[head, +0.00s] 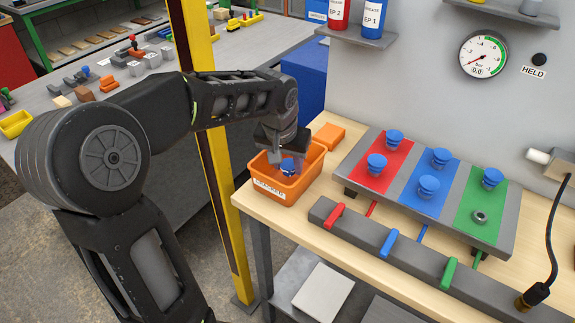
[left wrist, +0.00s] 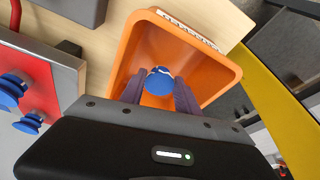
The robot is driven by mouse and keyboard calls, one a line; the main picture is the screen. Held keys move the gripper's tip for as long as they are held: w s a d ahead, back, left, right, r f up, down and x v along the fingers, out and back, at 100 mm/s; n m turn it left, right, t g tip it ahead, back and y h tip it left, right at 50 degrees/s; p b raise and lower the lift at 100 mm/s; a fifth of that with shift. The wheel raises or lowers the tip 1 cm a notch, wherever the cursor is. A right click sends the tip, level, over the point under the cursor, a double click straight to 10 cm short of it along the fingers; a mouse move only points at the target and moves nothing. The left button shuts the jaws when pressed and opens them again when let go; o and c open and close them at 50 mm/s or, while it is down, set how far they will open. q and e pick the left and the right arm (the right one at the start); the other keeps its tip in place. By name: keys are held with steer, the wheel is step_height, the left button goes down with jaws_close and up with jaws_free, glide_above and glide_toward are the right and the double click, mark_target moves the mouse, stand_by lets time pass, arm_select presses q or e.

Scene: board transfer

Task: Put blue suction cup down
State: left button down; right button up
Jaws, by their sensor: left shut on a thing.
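A blue suction cup (left wrist: 159,81) is between the fingers of my left gripper (left wrist: 160,97), which is shut on it. In the head view my left gripper (head: 288,160) is over the orange bin (head: 268,190), and a bit of the blue cup (head: 291,167) shows inside its rim. The bin also shows in the left wrist view (left wrist: 212,72), around the cup. I cannot tell whether the cup touches the bin floor. Several other blue suction cups (head: 441,157) stand on the red, blue and green plate at the right. My right gripper is not in view.
The bin stands near the left edge of the wooden bench (head: 275,227), beside a yellow post (head: 222,170). An orange block (head: 329,135) lies behind it. A grey bar (head: 385,248) with red, blue and green levers runs along the front. One green-panel fitting (head: 480,217) is bare of a cup.

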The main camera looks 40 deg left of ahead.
arm_select(q)
steer(key=shift+f, duration=0.5)
steer(key=shift+f, duration=0.1)
steer(key=c, duration=0.9)
jaws_free()
